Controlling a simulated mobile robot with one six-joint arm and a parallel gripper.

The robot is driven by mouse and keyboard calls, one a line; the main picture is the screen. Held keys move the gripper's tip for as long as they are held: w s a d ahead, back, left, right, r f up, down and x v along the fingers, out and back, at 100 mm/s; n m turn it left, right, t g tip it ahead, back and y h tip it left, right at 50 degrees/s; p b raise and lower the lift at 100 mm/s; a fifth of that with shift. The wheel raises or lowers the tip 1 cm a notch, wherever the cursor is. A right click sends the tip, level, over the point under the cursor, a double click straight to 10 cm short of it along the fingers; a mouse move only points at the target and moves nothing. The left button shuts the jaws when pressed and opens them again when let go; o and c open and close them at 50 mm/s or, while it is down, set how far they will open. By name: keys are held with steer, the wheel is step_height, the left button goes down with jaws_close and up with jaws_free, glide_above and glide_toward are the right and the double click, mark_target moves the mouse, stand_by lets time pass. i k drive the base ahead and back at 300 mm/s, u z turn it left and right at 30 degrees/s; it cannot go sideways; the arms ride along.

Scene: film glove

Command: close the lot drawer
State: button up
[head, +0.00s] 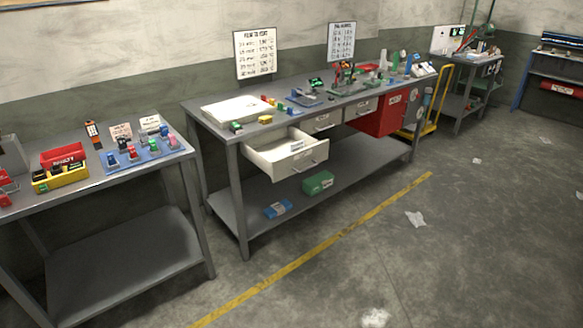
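A white drawer (290,158) under the left end of the middle workbench (205,123) is pulled out. It has a bar handle on its front and a small dark label; I cannot read the label. Small items seem to lie inside it, too small to tell. Two more white drawers, one (322,122) beside it and another (361,107) further right, look shut. My gripper is not in view.
A red cabinet (385,115) hangs under the bench's right part, with a yellow trolley (432,112) beyond it. The lower shelf holds a green box (318,183) and a blue box (278,209). Another bench (122,245) stands at left. The floor in front is mostly clear, with scattered paper (415,218).

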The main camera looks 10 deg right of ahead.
mark_target(271, 151)
steer(key=k, duration=0.3)
steer(key=i, duration=1.3)
steer(key=u, duration=0.3)
